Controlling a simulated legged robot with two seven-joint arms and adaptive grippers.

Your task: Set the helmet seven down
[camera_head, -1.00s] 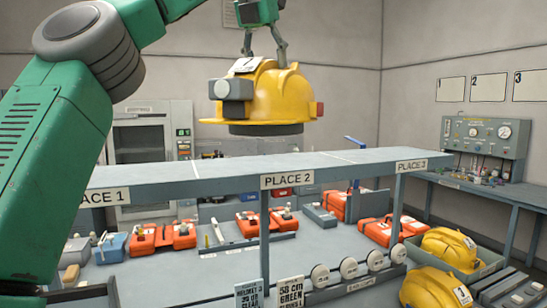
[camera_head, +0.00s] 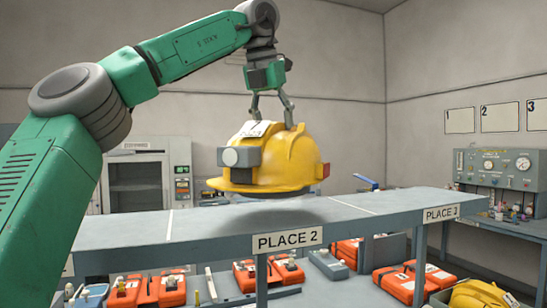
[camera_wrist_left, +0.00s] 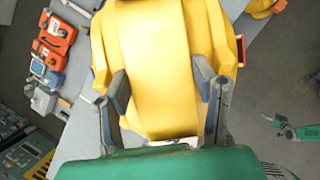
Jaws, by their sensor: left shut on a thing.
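Helmet seven (camera_head: 280,158) is yellow, with a grey lamp box on its front and a white tag on its crown. It hangs upright over the PLACE 2 part of the grey raised shelf (camera_head: 395,203). A soft shadow lies on the shelf beneath it, and a small gap seems to show under the brim. My left gripper (camera_head: 272,122) is shut on the helmet's crown from above. In the left wrist view the helmet (camera_wrist_left: 155,60) fills the space between the two fingers. My right gripper is not seen.
The PLACE 2 sign (camera_head: 287,240) and PLACE 3 sign (camera_head: 440,213) are on the shelf's front edge. The shelf top beside the helmet is clear. Orange cases (camera_head: 150,290) and another yellow helmet (camera_head: 478,294) lie below. A gauge panel (camera_head: 495,168) stands at the right.

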